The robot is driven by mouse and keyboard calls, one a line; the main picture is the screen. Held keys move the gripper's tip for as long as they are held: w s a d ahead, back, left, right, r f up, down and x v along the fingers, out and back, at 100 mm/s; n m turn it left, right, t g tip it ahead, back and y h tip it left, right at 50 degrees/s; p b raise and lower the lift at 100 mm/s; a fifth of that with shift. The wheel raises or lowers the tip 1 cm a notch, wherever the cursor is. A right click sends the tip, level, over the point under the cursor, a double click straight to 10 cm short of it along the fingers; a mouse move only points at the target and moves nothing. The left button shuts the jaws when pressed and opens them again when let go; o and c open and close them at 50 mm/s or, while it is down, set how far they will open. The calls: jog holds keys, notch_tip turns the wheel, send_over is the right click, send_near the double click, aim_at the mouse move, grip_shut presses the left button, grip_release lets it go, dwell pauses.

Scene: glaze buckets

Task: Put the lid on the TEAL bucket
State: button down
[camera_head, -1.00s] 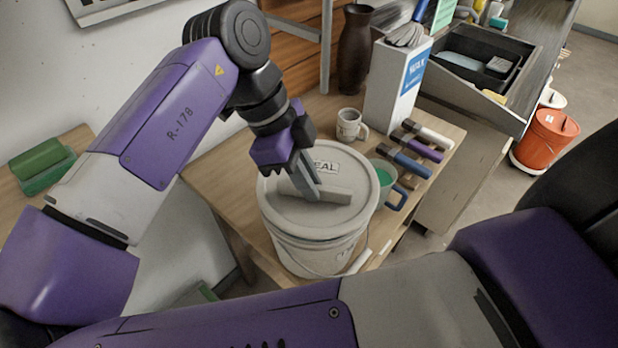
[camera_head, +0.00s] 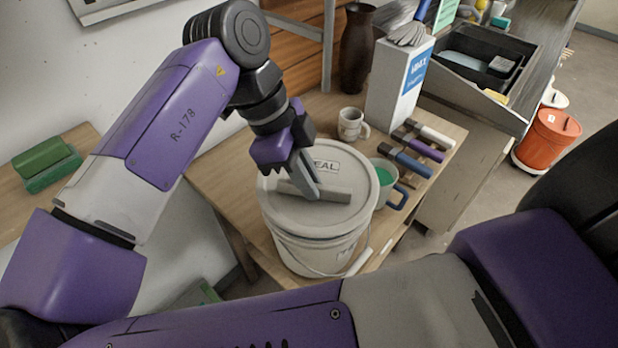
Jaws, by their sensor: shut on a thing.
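A pale grey lid (camera_head: 335,213) sits at the top of a whitish bucket (camera_head: 318,257) on the small wooden table. The lid has a raised bar handle (camera_head: 330,192) and a label ending in "EAL", partly covered by my gripper. My gripper (camera_head: 308,190) points down from the upper left and is shut on the lid's handle. The lid looks level and over the rim; whether it is pressed fully down cannot be told. The bucket's wire bail with a white grip (camera_head: 359,262) hangs at its front right.
A mug with green liquid (camera_head: 386,178) stands close to the bucket's right. An orange lidded bucket (camera_head: 548,138) stands on the floor at right.

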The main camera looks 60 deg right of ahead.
jog(key=shift+f+b, duration=0.45)
jog(key=shift+f, duration=0.4)
dwell(1.3)
jog(key=c, duration=0.9)
grip_release()
jog(key=shift+r+p, duration=2.65)
jog(key=shift+r, duration=0.85)
grip_shut()
